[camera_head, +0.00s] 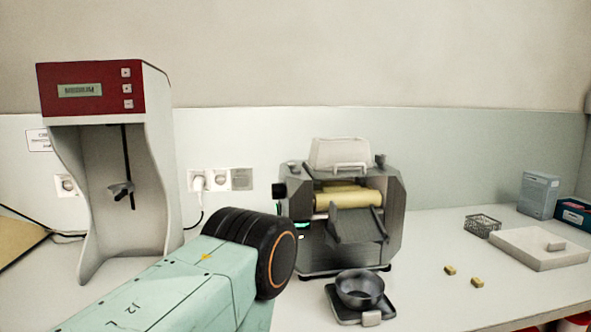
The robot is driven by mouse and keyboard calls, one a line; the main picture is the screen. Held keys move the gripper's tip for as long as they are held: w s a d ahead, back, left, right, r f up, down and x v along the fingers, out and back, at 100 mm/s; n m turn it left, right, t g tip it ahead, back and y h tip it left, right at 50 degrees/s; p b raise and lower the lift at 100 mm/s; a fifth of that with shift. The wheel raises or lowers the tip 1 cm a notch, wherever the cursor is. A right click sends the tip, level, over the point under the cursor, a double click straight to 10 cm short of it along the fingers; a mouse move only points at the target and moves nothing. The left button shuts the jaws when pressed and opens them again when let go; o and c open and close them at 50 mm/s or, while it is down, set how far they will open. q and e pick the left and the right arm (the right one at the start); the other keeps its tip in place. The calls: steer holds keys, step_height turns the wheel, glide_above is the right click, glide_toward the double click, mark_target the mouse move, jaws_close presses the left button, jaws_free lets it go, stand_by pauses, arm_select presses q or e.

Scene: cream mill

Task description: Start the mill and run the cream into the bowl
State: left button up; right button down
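The mill (393,212) stands on the bench at centre, a dark grey machine with a pale hopper (340,154) on top. Yellowish rollers (348,199) show in its front, above a sloping dark apron (358,227). I cannot tell whether the rollers turn. The dark metal bowl (360,290) stands upright on a small dark base below the apron; its inside looks empty. My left arm reaches in from the lower left, its black joint in front of the mill's left side. Neither gripper shows.
A tall red-and-white machine (92,90) stands at left. Two small tan blocks (450,270) lie right of the bowl. Further right are a wire basket (482,226), a white tray (510,256) and boxes (538,195). The bench between mill and basket is clear.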

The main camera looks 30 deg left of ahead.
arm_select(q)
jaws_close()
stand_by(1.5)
